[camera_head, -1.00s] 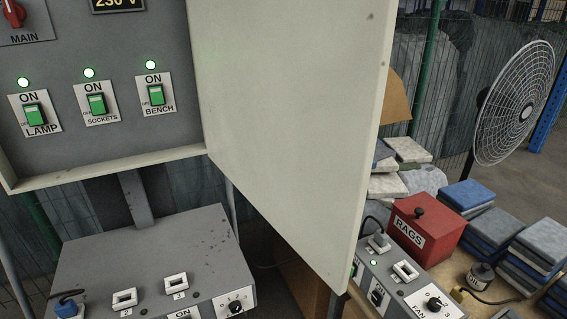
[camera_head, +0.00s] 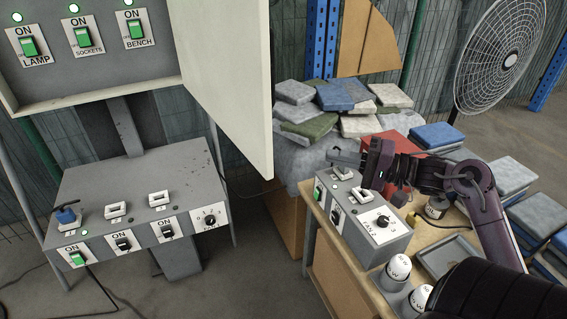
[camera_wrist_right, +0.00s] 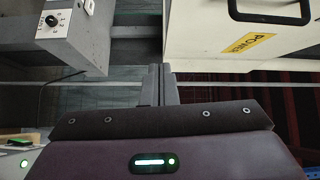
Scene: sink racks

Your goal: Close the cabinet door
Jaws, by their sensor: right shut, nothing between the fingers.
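The cabinet door (camera_head: 225,75) is a large pale panel. It stands open, jutting out from the right side of the grey switch cabinet (camera_head: 95,75). In the right wrist view the door's outer face (camera_wrist_right: 215,50) fills the upper right, with a black handle (camera_wrist_right: 270,18) and a yellow POWER label (camera_wrist_right: 249,43). My right gripper (camera_head: 343,158) is shut and empty. In the head view it is right of the door, apart from it, above the grey box on the bench. The fingers (camera_wrist_right: 160,84) also show shut in the wrist view. My left gripper is out of view.
A grey switch box (camera_head: 362,220) sits on the bench below my right gripper. A red box (camera_head: 412,141), stacked cloths (camera_head: 345,100) and white-capped pots (camera_head: 398,268) are nearby. A fan (camera_head: 497,55) stands at back right. A grey console (camera_head: 140,185) stands below the cabinet.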

